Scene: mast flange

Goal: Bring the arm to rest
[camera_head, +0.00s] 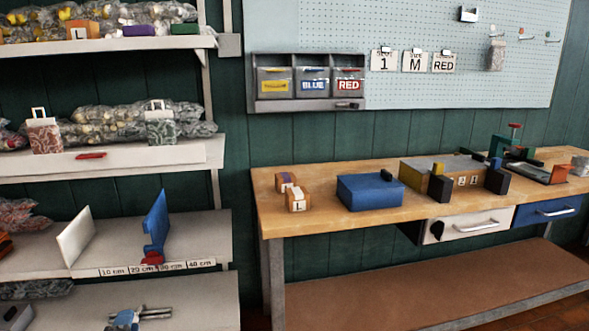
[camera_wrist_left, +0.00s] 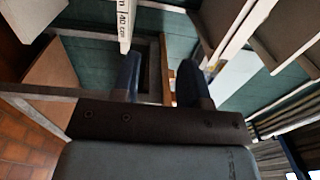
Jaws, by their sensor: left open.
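My left gripper (camera_head: 170,312) shows low in the head view, in front of the lowest shelf board at the left. Its two fingers point right, with nothing seen between them. In the left wrist view the two dark fingers of the gripper (camera_wrist_left: 160,65) stand apart, and the gap holds no object. The ruler strip (camera_head: 157,267) on the shelf edge is above the gripper in the head view; its end also shows at the top of the left wrist view (camera_wrist_left: 124,22). My right gripper is in neither view.
A shelf board (camera_head: 200,228) carries a white plate (camera_head: 76,237) and a blue upright piece (camera_head: 155,227). A wooden workbench (camera_head: 330,215) at the right holds a blue box (camera_head: 370,191) and two small orange blocks. Green wall shows between shelf and bench.

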